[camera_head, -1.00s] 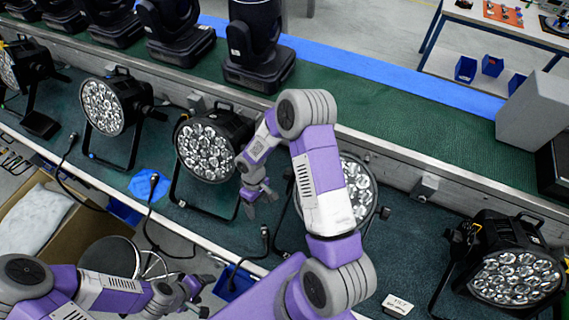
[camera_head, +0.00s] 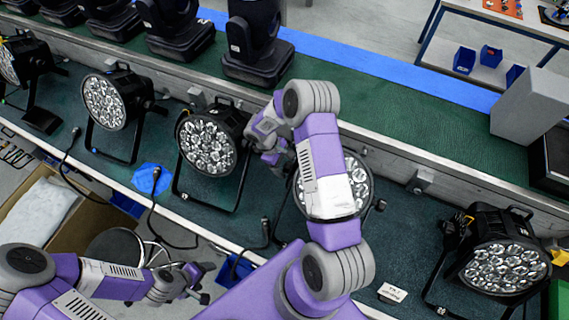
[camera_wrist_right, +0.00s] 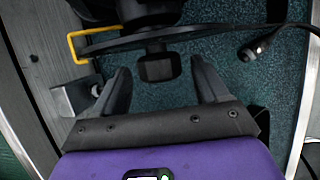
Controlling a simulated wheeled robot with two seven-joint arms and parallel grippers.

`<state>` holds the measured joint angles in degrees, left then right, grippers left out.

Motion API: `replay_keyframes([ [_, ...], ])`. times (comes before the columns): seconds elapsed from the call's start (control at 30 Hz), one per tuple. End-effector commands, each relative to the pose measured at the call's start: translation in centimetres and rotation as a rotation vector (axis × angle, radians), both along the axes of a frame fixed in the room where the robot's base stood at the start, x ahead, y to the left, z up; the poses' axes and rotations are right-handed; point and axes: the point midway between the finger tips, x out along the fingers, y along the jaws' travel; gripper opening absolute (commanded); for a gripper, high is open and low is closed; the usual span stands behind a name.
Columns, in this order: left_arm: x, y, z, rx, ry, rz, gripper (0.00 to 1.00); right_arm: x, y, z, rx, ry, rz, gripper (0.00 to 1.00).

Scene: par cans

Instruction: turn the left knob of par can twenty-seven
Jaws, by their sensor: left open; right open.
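A black par can with a clear multi-lens face (camera_head: 208,147) stands in a dark frame near the middle of the head view. Another par can (camera_head: 357,186) stands to its right, partly hidden behind my right arm. No number is readable on either. My right gripper (camera_head: 277,163) is between these two. In the right wrist view, its open fingers (camera_wrist_right: 161,80) lie on either side of a dark knob (camera_wrist_right: 158,66) by a black bracket, not closed on it. Contact cannot be told. My left gripper (camera_head: 207,284) is open and empty, low at the left.
More par cans stand at the left (camera_head: 112,100) and right (camera_head: 503,268). A metal rail (camera_head: 400,155) runs behind the row. A small white label (camera_head: 392,293) lies in front.

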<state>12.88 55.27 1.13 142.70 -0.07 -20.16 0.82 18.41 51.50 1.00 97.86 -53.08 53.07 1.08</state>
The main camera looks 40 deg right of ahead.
Motion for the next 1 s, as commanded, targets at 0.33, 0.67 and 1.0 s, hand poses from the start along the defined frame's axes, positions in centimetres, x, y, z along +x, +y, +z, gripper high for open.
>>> replay_keyframes([
  [0.33,0.0,0.0,0.0,0.000,0.000,0.000,0.74,-0.1,-0.1,-0.3,0.000,-0.001,0.000,0.68],
  [0.67,0.0,0.0,0.0,0.000,0.000,0.000,0.74,-0.1,0.0,-0.3,0.000,-0.001,0.000,0.17],
  [1.0,0.0,0.0,-1.4,0.000,0.000,0.000,0.74,0.0,0.1,-0.5,-0.045,-0.026,0.003,0.17],
])
